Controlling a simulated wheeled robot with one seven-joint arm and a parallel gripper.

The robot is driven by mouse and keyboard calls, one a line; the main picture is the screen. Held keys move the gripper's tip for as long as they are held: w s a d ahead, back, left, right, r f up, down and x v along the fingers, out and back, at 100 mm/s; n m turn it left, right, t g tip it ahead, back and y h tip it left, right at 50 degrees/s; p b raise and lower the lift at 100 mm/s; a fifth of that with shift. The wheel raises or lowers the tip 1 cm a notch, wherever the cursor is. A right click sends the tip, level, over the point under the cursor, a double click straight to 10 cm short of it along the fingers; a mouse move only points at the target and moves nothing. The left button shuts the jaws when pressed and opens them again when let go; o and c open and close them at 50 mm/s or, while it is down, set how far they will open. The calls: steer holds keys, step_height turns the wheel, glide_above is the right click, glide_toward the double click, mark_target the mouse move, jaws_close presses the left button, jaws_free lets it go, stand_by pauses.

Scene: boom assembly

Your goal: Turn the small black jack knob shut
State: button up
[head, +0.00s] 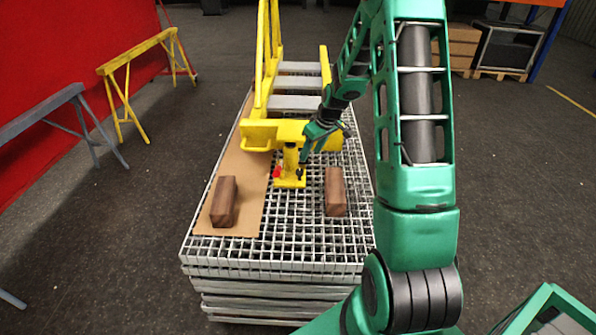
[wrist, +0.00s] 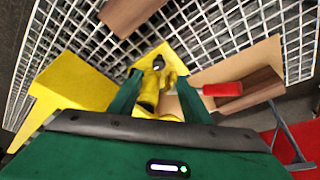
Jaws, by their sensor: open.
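The small black jack knob (wrist: 158,62) shows in the wrist view near the tips of my gripper fingers, low on the yellow jack (wrist: 148,92). In the head view the knob (head: 299,174) is a small dark spot on the jack's front. The yellow jack (head: 290,160) stands upright on its base plate under the yellow boom (head: 258,134). My gripper (wrist: 159,80) is open, with one green finger on each side of the jack and knob. Contact with the knob cannot be told. In the head view my gripper (head: 304,156) comes down at the jack's right.
A red handle (wrist: 222,89) sticks out beside the jack. A brown board (head: 246,175) lies along the left side. The front of the grating is clear.

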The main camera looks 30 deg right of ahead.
mark_target(300, 170)
steer(key=x, duration=0.4)
steer(key=w+x, duration=0.1)
steer(key=x, duration=0.8)
steer(key=shift+w, duration=0.35)
steer(key=shift+c, duration=0.6)
steer(key=c, duration=0.9)
steer(key=shift+a, duration=0.2)
steer(key=shift+d, duration=0.15)
